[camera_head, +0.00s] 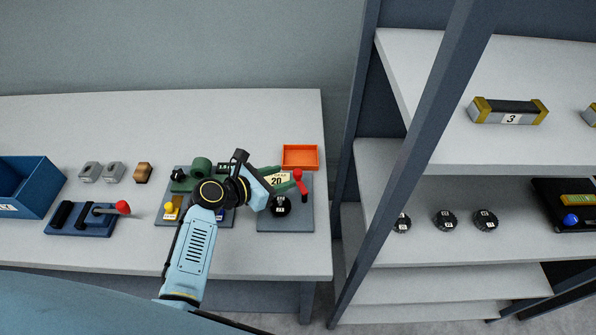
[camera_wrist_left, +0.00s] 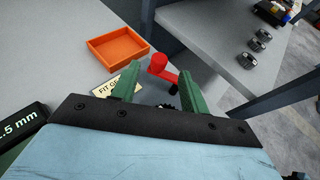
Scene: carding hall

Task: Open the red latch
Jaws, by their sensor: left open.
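The red latch (camera_head: 298,176) stands on a grey plate (camera_head: 305,216) at the right end of the table. It has an upright round knob and a flat red arm. In the left wrist view the red latch (camera_wrist_left: 158,64) shows just beyond the green fingers. My left gripper (camera_head: 287,177) is open, its fingertips close to the latch from the left. In the left wrist view the knob lies ahead of the gap between the fingers of my left gripper (camera_wrist_left: 158,84). Whether a finger touches the latch I cannot tell. My right gripper is not in view.
A dark gear (camera_head: 281,206) and a "FIT GEAR" label (camera_wrist_left: 117,84) are on the plate. An orange tray (camera_head: 300,157) sits just behind it. A shelf post (camera_head: 410,165) stands to the right. Left are a blue fixture with a red-knobbed lever (camera_head: 123,207) and a blue bin (camera_head: 28,187).

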